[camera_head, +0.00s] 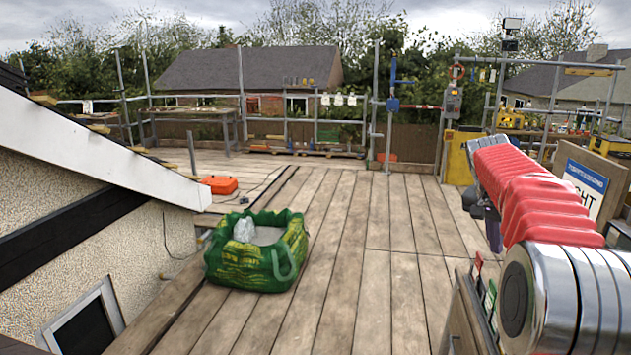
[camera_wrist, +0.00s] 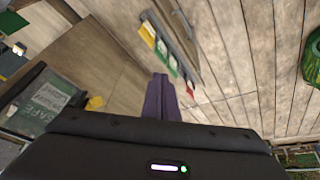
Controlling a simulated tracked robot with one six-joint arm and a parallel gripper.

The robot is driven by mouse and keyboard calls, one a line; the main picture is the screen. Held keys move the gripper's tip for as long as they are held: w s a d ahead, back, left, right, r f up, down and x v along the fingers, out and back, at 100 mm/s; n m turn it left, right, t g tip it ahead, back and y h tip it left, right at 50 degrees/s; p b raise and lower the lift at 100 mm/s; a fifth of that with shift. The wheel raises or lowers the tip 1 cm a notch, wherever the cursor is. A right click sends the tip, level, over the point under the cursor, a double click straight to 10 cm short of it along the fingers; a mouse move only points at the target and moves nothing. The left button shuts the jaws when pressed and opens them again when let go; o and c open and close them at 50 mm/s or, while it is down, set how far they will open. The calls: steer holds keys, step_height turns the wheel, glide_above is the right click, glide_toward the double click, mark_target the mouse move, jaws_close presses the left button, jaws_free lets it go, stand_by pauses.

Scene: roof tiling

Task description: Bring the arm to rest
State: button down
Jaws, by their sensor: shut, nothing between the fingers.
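My arm, in a red ribbed sleeve (camera_head: 525,195), reaches forward from the lower right of the head view. My gripper (camera_head: 495,246) hangs down from its far end, above the deck's right side. In the wrist view my gripper's dark purple fingers (camera_wrist: 159,80) are together at the centre, with nothing seen between them. They appear clear of the deck, though the exact height is hard to judge.
A green bag (camera_head: 258,250) with pale contents stands on the plank deck (camera_head: 375,270). An orange case (camera_head: 219,185) lies farther back. A sloping white roof edge (camera_head: 95,140) borders the left. A rack with coloured tags (camera_wrist: 165,50) is near my gripper. Mid-deck is clear.

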steer(key=s+a+f+n+t+y, duration=0.1)
steer(key=s+a+f+n, duration=0.1)
steer(key=s+a, duration=0.7)
steer(key=s+a+f+n+t+y, duration=0.1)
steer(key=s+a+f+n+y, duration=0.1)
steer(key=s+a+n, duration=0.3)
steer(key=s+a+f+n+t+y, duration=0.1)
steer(key=s+a+f+n, duration=0.2)
steer(key=s+a, duration=1)
steer(key=s, duration=0.8)
steer(key=shift+s+a+n, duration=0.2)
steer(key=shift+a+n, duration=0.2)
